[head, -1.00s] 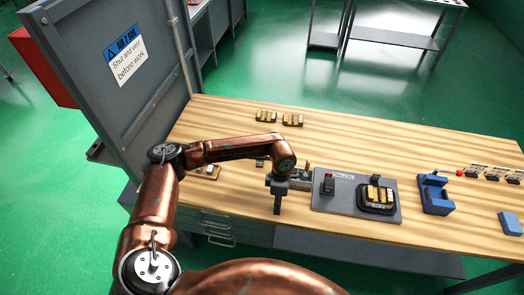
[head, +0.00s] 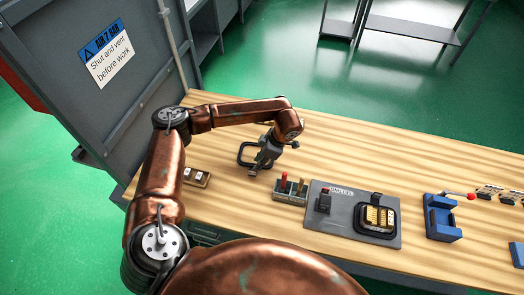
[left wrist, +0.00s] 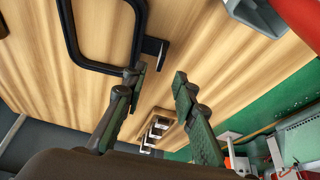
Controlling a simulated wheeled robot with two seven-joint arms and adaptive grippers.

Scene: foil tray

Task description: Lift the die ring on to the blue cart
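A black rounded-square ring, which looks like the die ring (head: 241,156), lies on the wooden table beneath my left gripper (head: 263,157). It also shows at the upper left of the left wrist view (left wrist: 71,35), with a short dark tab at one side. My left gripper is open in the left wrist view (left wrist: 156,76), with nothing between its fingers. One fingertip overlaps the ring's corner in that picture; I cannot tell whether it touches. A blue fixture (head: 441,219) stands on the right of the table; I cannot tell whether it is the blue cart. My right gripper is not in view.
A grey plate (head: 323,229) carries another black frame with gold blocks (head: 377,216). A small rack with red and gold-coloured pegs (head: 291,190) stands left of it. A grey panel with a sign (head: 108,55) rises at the left edge.

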